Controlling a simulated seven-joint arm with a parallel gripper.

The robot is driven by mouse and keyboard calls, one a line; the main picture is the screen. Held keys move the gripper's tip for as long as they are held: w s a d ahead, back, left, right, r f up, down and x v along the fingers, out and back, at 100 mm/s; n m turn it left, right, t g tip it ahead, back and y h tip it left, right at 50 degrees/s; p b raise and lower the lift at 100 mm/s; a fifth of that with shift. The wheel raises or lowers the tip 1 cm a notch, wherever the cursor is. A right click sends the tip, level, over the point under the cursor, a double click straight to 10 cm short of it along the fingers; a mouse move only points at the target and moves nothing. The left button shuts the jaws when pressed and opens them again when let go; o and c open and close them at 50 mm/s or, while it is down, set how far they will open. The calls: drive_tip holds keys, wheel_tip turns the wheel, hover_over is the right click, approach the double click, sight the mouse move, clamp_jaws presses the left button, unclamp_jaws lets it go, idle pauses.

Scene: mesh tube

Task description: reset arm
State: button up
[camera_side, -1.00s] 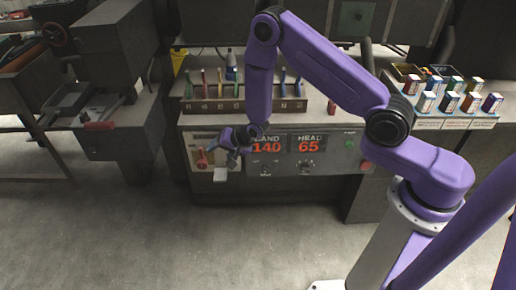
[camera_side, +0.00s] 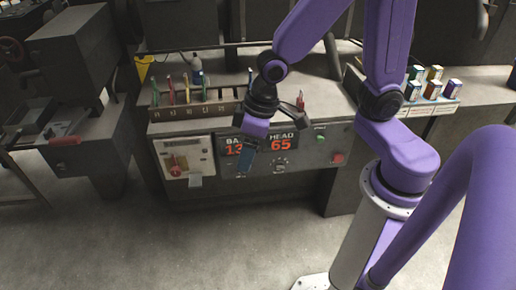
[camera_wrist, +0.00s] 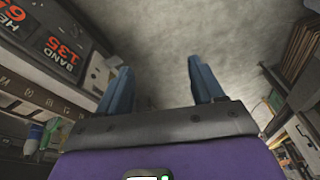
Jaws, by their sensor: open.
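My gripper (camera_side: 246,160) hangs in front of the machine's control panel (camera_side: 203,157), beside the red number displays. In the wrist view my gripper (camera_wrist: 160,80) has its two blue fingers apart, with only grey floor showing between them. It holds nothing. The purple arm is bent, with its upper links reaching past the top of the side view. The display marked HEAD (camera_side: 281,142) reads 65. The BAND display (camera_wrist: 66,50) reads 135 in the wrist view and is partly covered by my gripper in the side view.
A slotted rack (camera_side: 195,108) with several coloured tools stands on the bench above the panel. Small coloured boxes (camera_side: 433,88) stand on a shelf at the right. A dark machine (camera_side: 75,62) is at the left. The floor (camera_side: 130,240) in front is clear.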

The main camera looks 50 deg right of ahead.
drive_tip(key=s+d+r+n, duration=0.2)
drive_tip(key=s+d+n, duration=0.1)
drive_tip(key=s, duration=0.4)
drive_tip(key=s+d+r+n+g+h, duration=0.1)
drive_tip(key=s+d+r+n, duration=0.2)
drive_tip(key=s+d, duration=0.2)
drive_tip(key=shift+s+d+r+n+g+h, duration=0.15)
drive_tip(key=shift+s+d+n+g+h, duration=0.2)
drive_tip(key=shift+s, duration=0.75)
